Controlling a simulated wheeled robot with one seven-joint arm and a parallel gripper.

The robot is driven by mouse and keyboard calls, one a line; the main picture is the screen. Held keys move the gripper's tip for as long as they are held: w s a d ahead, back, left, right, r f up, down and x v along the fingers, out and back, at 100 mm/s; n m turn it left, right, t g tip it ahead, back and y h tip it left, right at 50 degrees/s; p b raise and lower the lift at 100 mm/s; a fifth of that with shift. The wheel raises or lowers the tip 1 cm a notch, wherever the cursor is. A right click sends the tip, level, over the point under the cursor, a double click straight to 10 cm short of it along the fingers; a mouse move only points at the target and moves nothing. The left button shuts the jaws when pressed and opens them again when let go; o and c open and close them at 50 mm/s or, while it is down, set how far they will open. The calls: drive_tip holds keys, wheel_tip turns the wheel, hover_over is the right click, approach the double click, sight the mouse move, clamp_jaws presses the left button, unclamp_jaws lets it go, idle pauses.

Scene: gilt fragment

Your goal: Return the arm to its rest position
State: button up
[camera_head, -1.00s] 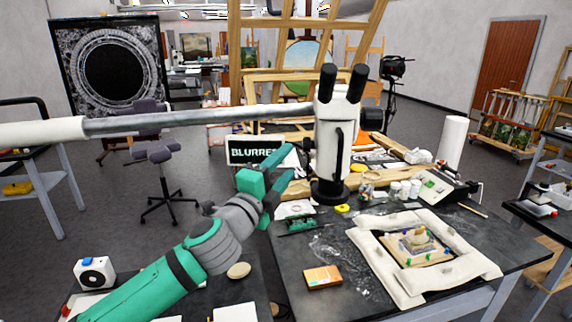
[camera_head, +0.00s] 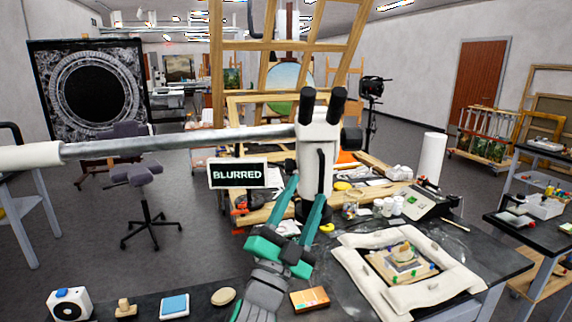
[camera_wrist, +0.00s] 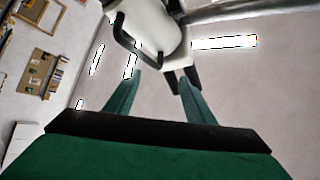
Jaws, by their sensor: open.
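My green and grey arm rises from the bottom middle of the head view. My gripper (camera_head: 308,187) points up with its two green fingers spread apart and nothing between them. It is in front of the white microscope (camera_head: 316,150) and overlaps its lower part; I cannot tell the gap. In the wrist view, my gripper (camera_wrist: 160,76) also shows two separate fingers, with the white microscope (camera_wrist: 155,30) beyond their tips and the ceiling behind.
The microscope's long boom (camera_head: 180,143) crosses to the left. A padded white frame (camera_head: 357,252) holding a gilt fragment (camera_head: 403,253) lies on the table at right. An orange box (camera_head: 310,299), a blue pad (camera_head: 174,306) and a wooden stamp (camera_head: 125,309) sit near the front.

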drive_tip(key=s+f+n+y, duration=0.4)
drive_tip(key=s+f+n, duration=0.2)
drive_tip(key=f, duration=0.5)
drive_tip(key=s+f+n+y, duration=0.5)
drive_tip(key=s+f+n, duration=0.1)
drive_tip(key=f, duration=0.5)
drive_tip(key=s+f+n+y, duration=0.4)
drive_tip(key=s+f+n, duration=0.25)
drive_tip(key=f, duration=0.45)
drive_tip(key=s+a+f+m+g, duration=0.1)
drive_tip(key=s+f, duration=0.3)
drive_tip(key=s, duration=0.4)
drive_tip(key=s+a+f+m+g+h, duration=0.1)
drive_tip(key=s+f+g, duration=0.2)
drive_tip(key=s, duration=0.6)
drive_tip(key=s+a+f+m+g, duration=0.1)
drive_tip(key=s+f+g, duration=0.1)
drive_tip(key=s+f, duration=0.5)
drive_tip(key=shift+s+a, duration=0.3)
drive_tip(key=shift+s, duration=0.9)
drive_tip(key=c, duration=0.4)
drive_tip(key=shift+w, duration=0.1)
drive_tip(key=shift+c, duration=0.3)
